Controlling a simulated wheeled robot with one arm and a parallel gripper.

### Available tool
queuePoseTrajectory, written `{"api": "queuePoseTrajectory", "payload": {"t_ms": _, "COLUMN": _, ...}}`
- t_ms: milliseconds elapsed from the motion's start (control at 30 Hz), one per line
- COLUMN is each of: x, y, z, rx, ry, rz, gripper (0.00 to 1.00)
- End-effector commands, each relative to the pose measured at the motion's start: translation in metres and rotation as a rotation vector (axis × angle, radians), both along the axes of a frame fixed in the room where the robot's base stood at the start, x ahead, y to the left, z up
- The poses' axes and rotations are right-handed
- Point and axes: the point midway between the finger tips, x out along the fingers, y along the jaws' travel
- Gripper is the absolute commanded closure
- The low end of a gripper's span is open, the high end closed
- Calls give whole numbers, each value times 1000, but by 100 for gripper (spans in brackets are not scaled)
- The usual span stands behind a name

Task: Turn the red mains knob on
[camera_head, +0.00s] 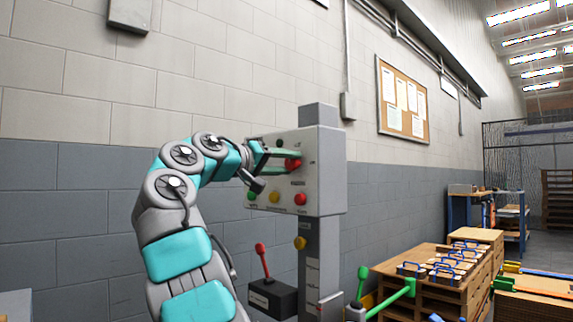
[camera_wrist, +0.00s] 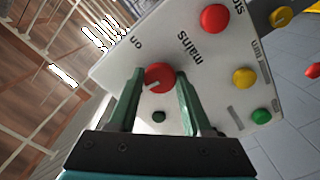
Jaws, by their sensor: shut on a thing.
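The red mains knob (camera_wrist: 160,76) sits on the pale panel of a control box, between the printed words "on" and "mains" in the wrist view. A pale mark on it points to the lower left in that view, not straight at the word "on". In the head view, the knob (camera_head: 293,164) is partly covered by my green fingers. My gripper (camera_wrist: 158,82) is shut on the knob, one finger on each side. It also shows at the panel in the head view (camera_head: 287,160).
The control box (camera_head: 331,170) stands on a grey post. Its panel also has a red button (camera_wrist: 215,18), a yellow one (camera_wrist: 245,77) and a green one (camera_wrist: 261,116). A red-handled lever (camera_head: 262,259) and a green handle (camera_head: 395,297) are below. Wooden crates (camera_head: 430,285) stand right.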

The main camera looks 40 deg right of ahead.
Motion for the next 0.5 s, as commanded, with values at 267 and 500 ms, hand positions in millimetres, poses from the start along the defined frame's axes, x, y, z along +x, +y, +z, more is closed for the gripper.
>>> {"api": "queuePoseTrajectory", "payload": {"t_ms": 267, "x": 1, "y": 0, "z": -2, "rx": 26, "ry": -256, "rz": 2, "gripper": 100}}
{"api": "queuePoseTrajectory", "payload": {"t_ms": 500, "x": 1, "y": 0, "z": -2, "rx": 43, "ry": -481, "rz": 1, "gripper": 100}}
